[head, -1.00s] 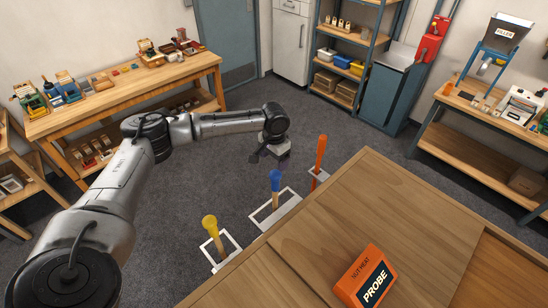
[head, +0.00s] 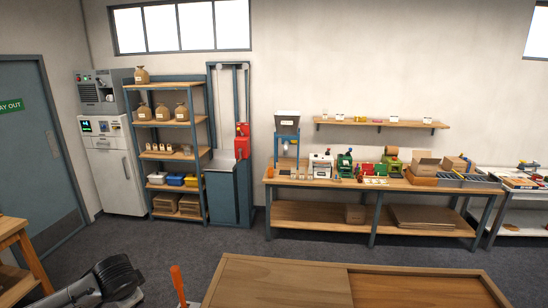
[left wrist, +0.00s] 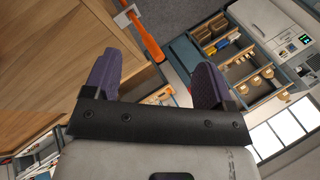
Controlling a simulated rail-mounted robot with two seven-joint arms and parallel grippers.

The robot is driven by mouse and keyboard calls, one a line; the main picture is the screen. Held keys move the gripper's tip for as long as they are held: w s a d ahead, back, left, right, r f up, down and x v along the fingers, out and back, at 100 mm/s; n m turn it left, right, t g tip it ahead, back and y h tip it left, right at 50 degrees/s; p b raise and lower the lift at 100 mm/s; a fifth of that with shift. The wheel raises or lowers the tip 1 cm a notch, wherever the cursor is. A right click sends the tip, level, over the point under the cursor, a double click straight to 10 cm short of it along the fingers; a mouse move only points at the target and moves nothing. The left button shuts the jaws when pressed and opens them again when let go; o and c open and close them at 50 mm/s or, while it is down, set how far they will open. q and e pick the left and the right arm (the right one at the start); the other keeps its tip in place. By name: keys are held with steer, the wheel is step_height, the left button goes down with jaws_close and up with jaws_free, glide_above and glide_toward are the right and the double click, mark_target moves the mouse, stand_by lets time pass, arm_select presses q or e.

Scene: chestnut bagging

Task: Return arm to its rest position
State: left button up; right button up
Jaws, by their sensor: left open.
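My left arm (head: 100,285) shows only in part at the lower left of the head view; its fingers are out of that picture. In the left wrist view my left gripper (left wrist: 157,82) has its two purple-grey fingers spread apart with nothing between them. An orange-handled tool (left wrist: 145,38) appears beyond the gap between the fingers, apart from them. The same orange handle (head: 177,284) stands at the bottom of the head view, just right of my arm. My right gripper is in neither view.
A wooden table (head: 270,283) fills the bottom middle of the head view. A shelf rack (head: 177,125) with sacks and bins, and a workbench (head: 325,184) with machines, stand along the back wall. Grey floor (head: 215,238) is clear between.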

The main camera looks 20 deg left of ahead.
arm_select(q)
steer(key=w+d+r+m+t, duration=0.2)
steer(key=w+d+r+t, duration=0.15)
steer(key=d+r, duration=0.35)
steer(key=s+d+m+t+h, duration=0.1)
steer(key=s+d+t, duration=0.15)
steer(key=d, duration=0.55)
steer(key=s+d+t+h, duration=0.1)
steer(key=s+d+t, duration=0.15)
steer(key=d, duration=0.55)
steer(key=s+d+f+n+g+h, duration=0.1)
steer(key=s+f+n+g, duration=0.1)
steer(key=s+f, duration=0.6)
steer(key=s+d+f+n+g+h+p, duration=0.1)
steer(key=s+d+f+g, duration=0.1)
steer(key=s+f, duration=0.6)
steer(key=s+d+f+n+g+h+p, duration=0.1)
steer(key=s+f+g, duration=0.3)
steer(key=s+f, duration=0.4)
steer(key=s+d+n, duration=0.1)
steer(key=s, duration=0.5)
steer(key=shift+d+f+n+g, duration=0.25)
steer(key=shift+f+n+g, duration=0.05)
steer(key=shift+f+g, duration=0.1)
steer(key=shift+s+f, duration=0.2)
steer(key=shift+s, duration=0.15)
steer(key=shift+c, duration=0.2)
